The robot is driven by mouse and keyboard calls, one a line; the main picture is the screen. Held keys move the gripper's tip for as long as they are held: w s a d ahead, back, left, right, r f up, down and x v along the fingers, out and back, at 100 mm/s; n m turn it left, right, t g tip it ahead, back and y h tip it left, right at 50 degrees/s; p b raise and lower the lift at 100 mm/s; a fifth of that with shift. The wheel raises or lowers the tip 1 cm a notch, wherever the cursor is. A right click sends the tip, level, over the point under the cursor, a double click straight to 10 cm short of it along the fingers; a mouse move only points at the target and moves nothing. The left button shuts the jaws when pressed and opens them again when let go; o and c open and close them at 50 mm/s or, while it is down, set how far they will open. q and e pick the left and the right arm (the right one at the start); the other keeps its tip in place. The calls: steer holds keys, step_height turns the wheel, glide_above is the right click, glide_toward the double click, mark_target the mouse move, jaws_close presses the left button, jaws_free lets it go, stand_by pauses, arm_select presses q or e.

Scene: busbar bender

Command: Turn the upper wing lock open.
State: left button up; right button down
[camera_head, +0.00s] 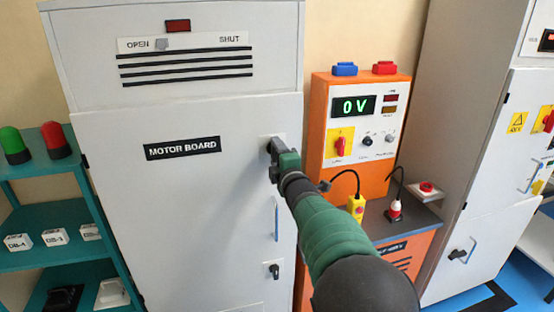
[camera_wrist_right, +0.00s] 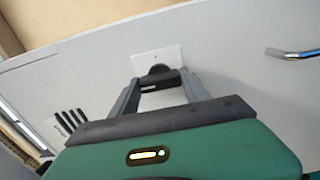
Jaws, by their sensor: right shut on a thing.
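The upper wing lock (camera_wrist_right: 158,70) is a dark knob on a light square plate on the grey motor board door (camera_head: 180,200). In the head view it is mostly hidden behind my right gripper (camera_head: 272,152), at the door's right edge. My right gripper, also in the right wrist view (camera_wrist_right: 158,82), has its two fingers on either side of the dark knob and is shut on it. The lower wing lock (camera_head: 273,270) is a dark handle on a light plate further down the same door. My left gripper is out of view.
A door handle (camera_head: 276,218) sits between the two locks. An OPEN/SHUT strip (camera_head: 190,42) is on the cabinet top. An orange panel reading 0 V (camera_head: 355,125) stands close on the right. A teal shelf (camera_head: 60,170) stands at the left.

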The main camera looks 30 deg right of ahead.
steer(key=shift+f, duration=0.2)
stand_by(0.3)
steer(key=c, duration=0.8)
jaws_free()
steer(key=shift+o, duration=1.4)
steer(key=shift+w, duration=0.15)
steer(key=b+v, duration=0.1)
steer(key=v, duration=1.6)
steer(key=shift+w+a, duration=0.1)
steer(key=shift+w, duration=0.05)
